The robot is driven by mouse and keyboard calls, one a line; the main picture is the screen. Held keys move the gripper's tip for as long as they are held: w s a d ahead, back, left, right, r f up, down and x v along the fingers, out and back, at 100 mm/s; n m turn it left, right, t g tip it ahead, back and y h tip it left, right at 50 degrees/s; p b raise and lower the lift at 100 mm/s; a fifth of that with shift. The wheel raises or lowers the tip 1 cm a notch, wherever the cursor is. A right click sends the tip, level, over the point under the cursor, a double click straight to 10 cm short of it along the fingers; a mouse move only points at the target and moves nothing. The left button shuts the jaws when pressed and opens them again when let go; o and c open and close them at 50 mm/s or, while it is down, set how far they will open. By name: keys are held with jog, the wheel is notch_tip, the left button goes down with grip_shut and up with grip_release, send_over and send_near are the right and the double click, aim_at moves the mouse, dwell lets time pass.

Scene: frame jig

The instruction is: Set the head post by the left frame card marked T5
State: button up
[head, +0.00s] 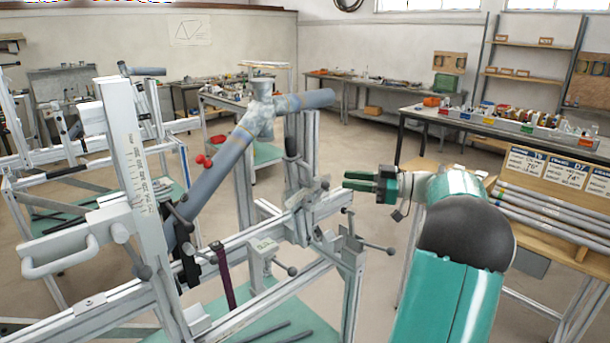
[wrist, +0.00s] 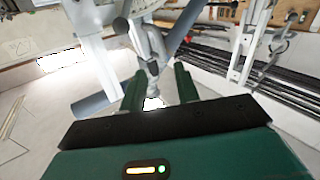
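The jig (head: 245,240) fills the left and middle of the head view. A pale upright post (head: 125,140) with a printed scale and a grey handle (head: 60,255) stands at its left; I cannot tell whether this is the head post. A second upright (head: 300,150) stands at its right, by clamp levers. A grey-blue tube assembly (head: 225,155) slants across the jig. White frame cards (head: 524,161) stand on the wooden rack at the right; their small print is not clear. My gripper (head: 352,181) is open, right of the jig. In the wrist view its fingers (wrist: 158,85) are apart and empty.
Several grey tubes (head: 550,215) lie on the rack below the cards. A bench (head: 490,120) with coloured bins stands behind it. Another frame stand (head: 40,130) is at the far left. Lever knobs (head: 388,250) stick out from the jig near my arm. Floor shows between jig and benches.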

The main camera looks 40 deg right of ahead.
aim_at(310, 183)
jog(key=x, duration=1.1)
jog(key=shift+w+a+f, duration=0.1)
jog(key=shift+w+a, duration=0.05)
jog(key=shift+a, duration=0.1)
jog(key=shift+c, duration=0.3)
grip_shut()
